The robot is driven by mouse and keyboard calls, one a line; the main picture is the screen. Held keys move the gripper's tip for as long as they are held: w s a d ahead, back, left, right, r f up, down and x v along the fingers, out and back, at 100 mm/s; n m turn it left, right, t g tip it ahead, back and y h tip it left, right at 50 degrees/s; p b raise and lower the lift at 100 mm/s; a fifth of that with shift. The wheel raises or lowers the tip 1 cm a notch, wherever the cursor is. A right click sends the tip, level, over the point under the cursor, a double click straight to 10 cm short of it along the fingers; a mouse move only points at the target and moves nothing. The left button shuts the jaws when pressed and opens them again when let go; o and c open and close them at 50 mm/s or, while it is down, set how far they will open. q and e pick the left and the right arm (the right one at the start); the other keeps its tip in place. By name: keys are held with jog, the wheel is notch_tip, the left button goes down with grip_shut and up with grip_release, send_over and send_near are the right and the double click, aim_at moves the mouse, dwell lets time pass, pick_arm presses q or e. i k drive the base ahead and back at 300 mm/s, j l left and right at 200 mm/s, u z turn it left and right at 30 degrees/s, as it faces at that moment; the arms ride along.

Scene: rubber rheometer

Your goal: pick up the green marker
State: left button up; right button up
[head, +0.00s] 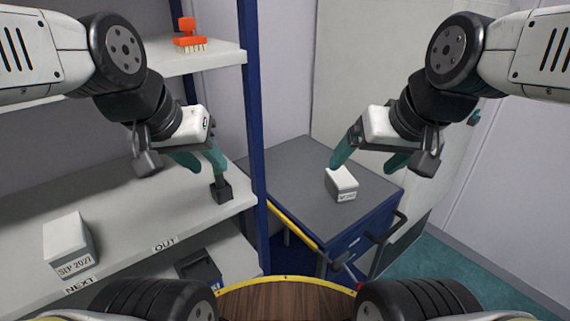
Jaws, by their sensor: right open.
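A green upright piece, which looks like the green marker (218,166), stands in a small dark holder (221,192) on the shelf at left of centre. My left gripper (201,167) has teal fingers just above and beside the holder. One finger lies left of the green piece; the other overlaps it in the picture, so whether they touch or grip it cannot be told. My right gripper (363,162) is open and empty, its fingers spread above and around the white box on the grey cabinet.
The white box (342,181) sits on the grey cabinet top (295,175). Another white box (68,245) stands on the shelf (130,225) by the NEXT label. A blue post (256,130) rises between shelf and cabinet. An orange stamp-like object (188,36) is on the upper shelf.

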aim_at(220, 182)
jog(key=l+u, duration=0.1)
jog(key=u, duration=0.35)
jog(key=l+u, duration=0.15)
jog(key=u, duration=0.3)
jog(key=k+u, duration=0.1)
jog(key=u, duration=0.35)
jog(key=l+u, duration=0.15)
jog(key=u, duration=0.3)
jog(key=k+l, duration=0.35)
jog(key=l, duration=0.2)
jog(key=k+l, duration=0.4)
jog(key=i+l, duration=0.1)
jog(key=l, duration=0.3)
jog(key=u, duration=0.05)
